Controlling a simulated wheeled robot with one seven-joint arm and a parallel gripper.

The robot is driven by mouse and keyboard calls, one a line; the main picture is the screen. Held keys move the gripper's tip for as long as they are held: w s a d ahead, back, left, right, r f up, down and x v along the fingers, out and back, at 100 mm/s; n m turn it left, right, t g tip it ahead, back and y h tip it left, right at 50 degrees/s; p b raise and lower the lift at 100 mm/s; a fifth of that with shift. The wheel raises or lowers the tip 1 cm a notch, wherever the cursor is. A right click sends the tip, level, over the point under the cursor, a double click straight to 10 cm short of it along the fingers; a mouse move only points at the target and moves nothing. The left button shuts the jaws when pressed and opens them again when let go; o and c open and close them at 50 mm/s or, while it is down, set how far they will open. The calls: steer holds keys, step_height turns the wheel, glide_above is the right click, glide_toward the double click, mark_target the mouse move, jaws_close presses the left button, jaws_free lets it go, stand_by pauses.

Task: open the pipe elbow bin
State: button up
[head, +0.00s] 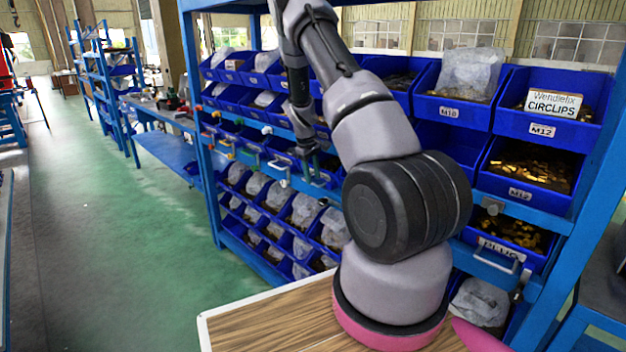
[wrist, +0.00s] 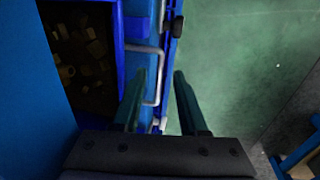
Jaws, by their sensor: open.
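A blue bin (wrist: 118,75) with small brassy fittings (wrist: 85,55) in its dark inside is at the left in the wrist view. No label on it is legible, so I cannot confirm that it is the pipe elbow bin. A pale wire handle (wrist: 160,75) stands out from its front. My gripper (wrist: 160,72) is open, one finger on each side of the handle's outer bar in the picture; no contact shows. In the head view my gripper (head: 318,168) is at the rack's middle row, and my arm hides part of the bins there.
A blue rack (head: 205,165) holds rows of blue bins, some labelled M10, M12 and PLUG. The PLUG bin (head: 510,245) has a similar handle. A wooden tabletop (head: 270,325) lies in front. Green floor (head: 140,230) is open at the left.

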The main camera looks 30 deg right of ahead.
steer(key=shift+d+f, duration=0.15)
steer(key=shift+f, duration=0.7)
jaws_close()
stand_by(0.8)
